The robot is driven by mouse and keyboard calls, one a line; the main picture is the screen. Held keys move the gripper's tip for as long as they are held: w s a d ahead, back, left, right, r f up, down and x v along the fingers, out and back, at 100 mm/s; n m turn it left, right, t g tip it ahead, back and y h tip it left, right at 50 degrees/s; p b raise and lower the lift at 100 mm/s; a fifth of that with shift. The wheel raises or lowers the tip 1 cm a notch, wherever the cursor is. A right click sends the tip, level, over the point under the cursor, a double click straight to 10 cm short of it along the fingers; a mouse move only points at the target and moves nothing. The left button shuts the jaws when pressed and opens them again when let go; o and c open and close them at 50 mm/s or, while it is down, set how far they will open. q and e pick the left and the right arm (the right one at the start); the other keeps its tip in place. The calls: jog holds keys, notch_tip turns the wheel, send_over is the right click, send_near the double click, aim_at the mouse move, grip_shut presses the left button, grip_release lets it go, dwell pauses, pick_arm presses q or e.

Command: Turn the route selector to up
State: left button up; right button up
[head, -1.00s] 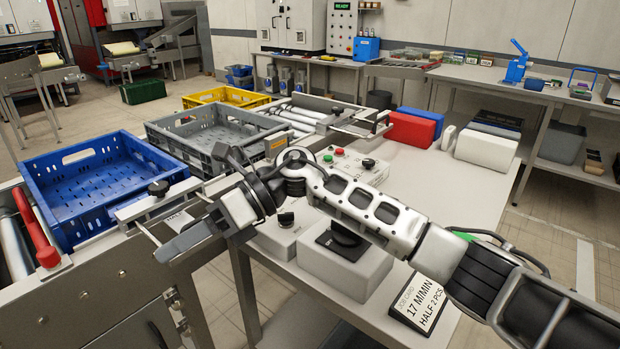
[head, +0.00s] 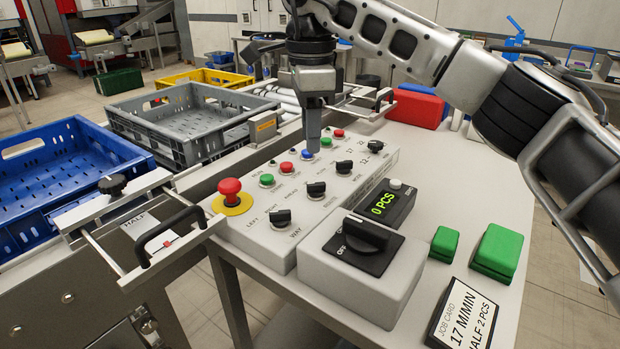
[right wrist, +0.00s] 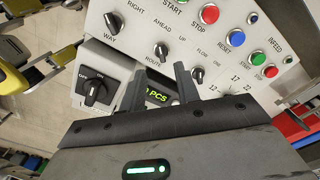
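The route selector (head: 316,190) is a small black knob on the sloped white control panel (head: 262,237). It is the middle knob between the WAY knob (head: 281,218) and the knob marked FLOW and ONE (head: 344,167). The route selector also shows in the right wrist view (right wrist: 160,50), by the labels AHEAD and UP; which one it points at is too small to tell. My right gripper (head: 312,152) points down over the panel, near the blue button, apart from the route selector. In the right wrist view its two fingers (right wrist: 167,72) stand apart with nothing between them. My left gripper is out of view.
A red mushroom button (head: 230,190) stands at the panel's left end. A box with a large black OFF/ON switch (head: 362,235) and a 0 PCS display (head: 388,205) sit in front. Green blocks (head: 497,250) and a job card (head: 466,318) lie right. Crates (head: 125,122) stand left.

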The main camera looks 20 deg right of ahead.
aim_at(310, 184)
notch_tip(310, 184, down, 9)
jog(key=shift+r, duration=0.15)
grip_shut()
